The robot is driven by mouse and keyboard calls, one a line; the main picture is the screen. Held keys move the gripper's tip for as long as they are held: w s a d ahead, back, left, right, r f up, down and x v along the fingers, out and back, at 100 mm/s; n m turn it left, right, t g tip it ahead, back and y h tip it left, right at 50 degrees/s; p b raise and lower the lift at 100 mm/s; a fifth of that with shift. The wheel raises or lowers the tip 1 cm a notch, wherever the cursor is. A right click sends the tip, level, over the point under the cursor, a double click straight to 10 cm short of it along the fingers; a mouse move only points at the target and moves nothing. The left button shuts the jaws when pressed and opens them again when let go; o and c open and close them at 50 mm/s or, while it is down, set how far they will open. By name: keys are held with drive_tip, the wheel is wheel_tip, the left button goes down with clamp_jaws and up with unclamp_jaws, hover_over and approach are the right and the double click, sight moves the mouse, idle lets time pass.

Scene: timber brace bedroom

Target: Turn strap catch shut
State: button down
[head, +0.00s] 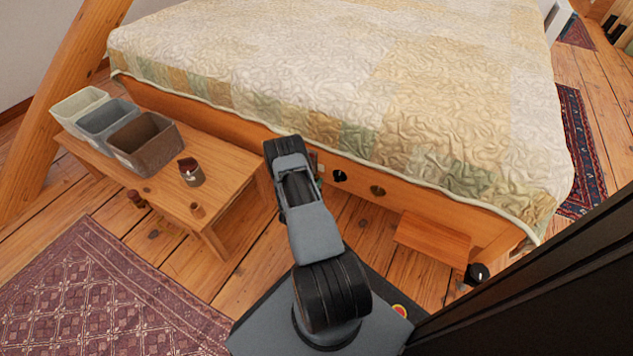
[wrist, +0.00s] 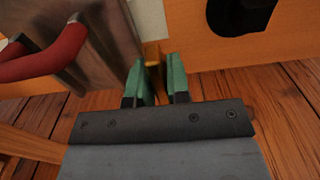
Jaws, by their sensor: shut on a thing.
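In the wrist view, my gripper (wrist: 160,72) has its two green-padded fingers on either side of a small yellow-brown piece (wrist: 152,54), which looks like the catch. The gripper is shut on it, in front of the wooden bed side. Most of the catch is hidden between the pads, and how far it is turned cannot be told. A pale patch (wrist: 148,20) shows just above it. In the head view, my arm hides most of the gripper and the catch by the bed's side board.
A grey-brown body with a red handle (wrist: 45,52) stands close left of the fingers. A dark opening (wrist: 240,12) is at the right.

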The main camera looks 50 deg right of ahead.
drive_tip(key=c, duration=1.2)
unclamp_jaws()
drive_tip(key=shift+o, duration=0.2)
drive_tip(key=p+v, duration=0.4)
drive_tip(key=v, duration=0.9)
drive_tip(key=shift+a, duration=0.4)
wheel_tip(320, 180, up, 38)
drive_tip(key=a+m+g+y+p, duration=0.2)
drive_tip(key=m+g+y+p, duration=0.2)
drive_tip(key=m+g+p, duration=0.95)
drive_tip(key=s+a+r+m+t+y+p, duration=0.2)
drive_tip(key=a+r+t+y+p, duration=0.2)
drive_tip(key=r, duration=0.8)
drive_tip(key=s+a+r+m+t+y+p, duration=0.2)
drive_tip(key=s+a+r+t+y+p, duration=0.1)
drive_tip(key=a+r+p, duration=0.6)
drive_tip(key=s+a+r+m+t+y+p, duration=0.2)
drive_tip(key=a+r+t+y+p, duration=0.3)
drive_tip(key=r, duration=1)
drive_tip(key=a+m+y+p, duration=0.1)
drive_tip(key=p, duration=0.2)
drive_tip(key=shift+s+a+p, duration=0.25)
drive_tip(key=shift+p, duration=0.05)
